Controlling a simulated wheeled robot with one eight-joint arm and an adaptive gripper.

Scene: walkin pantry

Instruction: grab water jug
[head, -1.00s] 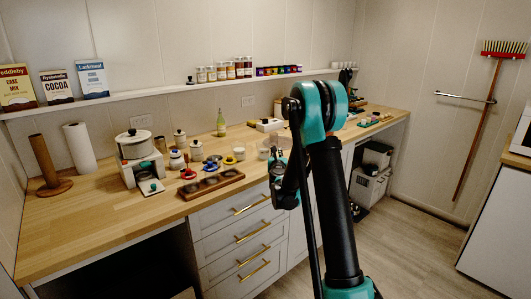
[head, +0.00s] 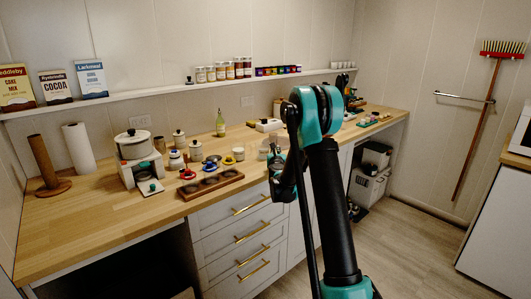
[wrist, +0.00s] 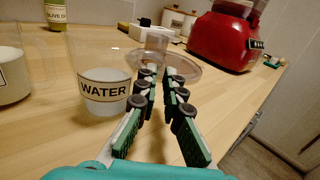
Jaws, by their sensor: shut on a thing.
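The water jug (wrist: 103,88) is clear, with a WATER label, and stands upright on the wooden counter at the left of the wrist view. My gripper (wrist: 164,76) is beside its right side, with its two green and black fingers close together. It is shut on the jug, apparently at the clear handle side, though the contact is hard to see. In the head view my gripper (head: 277,163) is over the counter's front edge, and my arm hides part of the area around the jug.
A clear round dish (wrist: 185,64) lies just beyond the fingertips. A red appliance (wrist: 222,38) stands behind it. Another labelled container (wrist: 12,75) is left of the jug, and an olive oil bottle (wrist: 56,15) is behind. Bare counter lies in front.

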